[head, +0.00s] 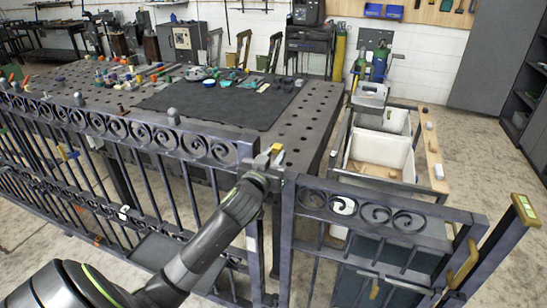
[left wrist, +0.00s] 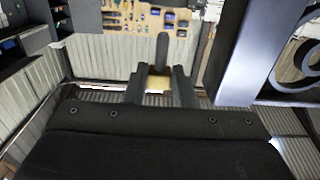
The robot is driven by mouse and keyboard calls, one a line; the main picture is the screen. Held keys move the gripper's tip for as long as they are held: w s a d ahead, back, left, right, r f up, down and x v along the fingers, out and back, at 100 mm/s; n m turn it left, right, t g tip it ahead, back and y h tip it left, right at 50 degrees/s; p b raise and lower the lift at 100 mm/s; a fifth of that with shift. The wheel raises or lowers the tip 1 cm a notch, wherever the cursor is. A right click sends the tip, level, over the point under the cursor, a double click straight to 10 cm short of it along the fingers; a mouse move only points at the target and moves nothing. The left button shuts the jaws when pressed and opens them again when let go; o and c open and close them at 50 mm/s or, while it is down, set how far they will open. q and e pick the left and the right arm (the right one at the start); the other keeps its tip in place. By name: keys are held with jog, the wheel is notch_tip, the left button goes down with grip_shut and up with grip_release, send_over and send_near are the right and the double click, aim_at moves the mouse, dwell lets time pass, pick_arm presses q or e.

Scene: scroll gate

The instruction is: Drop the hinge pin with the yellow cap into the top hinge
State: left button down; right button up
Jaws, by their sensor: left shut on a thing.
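My left gripper (head: 268,158) is shut on the hinge pin at the top of the gate post, between the fence and the gate (head: 390,217). The pin's yellow cap (head: 277,149) shows just above the fingers in the head view. In the left wrist view the yellow cap (left wrist: 158,85) sits between the two fingers, and the dark, round-ended pin (left wrist: 162,50) sticks out beyond them. I cannot make out the top hinge; my gripper and wrist cover that area. My right gripper is not in view.
The scroll fence (head: 190,143) runs left from the post. Behind it stands a dark perforated table (head: 312,112) with small items and a black mat (head: 220,102). A cart with white bins (head: 380,155) is behind the gate. A latch post (head: 505,235) stands at right.

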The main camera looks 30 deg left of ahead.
pick_arm(q)
jog(key=shift+f+b, duration=0.65)
jog(key=shift+f+b, duration=1.2)
jog(key=shift+f, duration=0.85)
dwell(1.3)
jog(key=c, duration=1.1)
grip_release()
jog(key=shift+s, duration=0.15)
jog(key=b+v, duration=0.2)
jog(key=v, duration=1.5)
jog(key=shift+s, duration=0.15)
jog(key=shift+f, duration=0.1)
